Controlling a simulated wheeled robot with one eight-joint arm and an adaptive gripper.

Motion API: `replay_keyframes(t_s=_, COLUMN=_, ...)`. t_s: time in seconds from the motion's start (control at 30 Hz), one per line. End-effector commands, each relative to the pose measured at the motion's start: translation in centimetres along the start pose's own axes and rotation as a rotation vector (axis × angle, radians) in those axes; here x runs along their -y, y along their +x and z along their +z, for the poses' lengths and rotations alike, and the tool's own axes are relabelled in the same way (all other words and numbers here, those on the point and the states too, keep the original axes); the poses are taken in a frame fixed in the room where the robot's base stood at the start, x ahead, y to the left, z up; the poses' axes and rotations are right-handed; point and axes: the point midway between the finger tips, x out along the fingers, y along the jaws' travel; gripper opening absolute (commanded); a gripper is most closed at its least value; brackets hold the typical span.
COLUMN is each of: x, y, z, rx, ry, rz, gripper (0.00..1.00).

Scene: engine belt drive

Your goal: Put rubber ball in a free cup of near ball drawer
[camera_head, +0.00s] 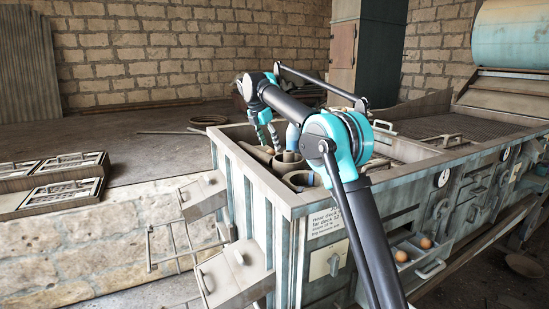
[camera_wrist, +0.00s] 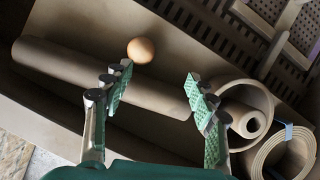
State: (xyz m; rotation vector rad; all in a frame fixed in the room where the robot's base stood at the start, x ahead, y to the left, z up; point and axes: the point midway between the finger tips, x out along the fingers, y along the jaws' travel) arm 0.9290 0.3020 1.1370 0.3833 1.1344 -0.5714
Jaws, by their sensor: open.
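In the wrist view, a small orange-tan ball (camera_wrist: 141,50) lies in a bin beside a long brown roll, just beyond the left fingertip. My gripper (camera_wrist: 160,72) is open with nothing between its green-padded fingers. In the head view my gripper (camera_head: 268,132) reaches down into the near end of the long bin; I cannot clearly pick out the ball there. An open drawer (camera_head: 431,270) at the lower right of the cabinet front holds two orange balls (camera_head: 401,256) (camera_head: 425,243). My arm hides part of this drawer, and its free cups cannot be made out.
The bin (camera_head: 290,200) also holds tube-like rolls. In the wrist view, a thick ring (camera_wrist: 245,108) and a coil (camera_wrist: 283,153) lie right of my gripper. Bin walls surround the gripper.

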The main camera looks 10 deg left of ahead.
Motion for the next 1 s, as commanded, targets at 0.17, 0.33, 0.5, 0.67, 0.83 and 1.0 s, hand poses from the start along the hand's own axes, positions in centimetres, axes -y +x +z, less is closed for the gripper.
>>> replay_keyframes(t_s=0.17, x=0.2, y=1.7, z=0.0, rx=0.0, ry=0.0, rz=0.0, gripper=0.58)
replay_keyframes(t_s=0.33, x=0.4, y=4.1, z=0.0, rx=0.0, ry=0.0, rz=-0.001, gripper=0.58)
replay_keyframes(t_s=0.5, x=0.4, y=5.3, z=0.0, rx=-0.001, ry=0.001, rz=-0.002, gripper=0.58)
replay_keyframes(t_s=0.67, x=0.3, y=5.3, z=-0.1, rx=-0.001, ry=0.0, rz=-0.001, gripper=0.58)
replay_keyframes(t_s=0.83, x=0.3, y=5.3, z=-0.1, rx=0.0, ry=0.0, rz=-0.001, gripper=0.43)
replay_keyframes(t_s=1.0, x=0.3, y=5.3, z=-0.1, rx=0.0, ry=0.0, rz=0.0, gripper=0.22)
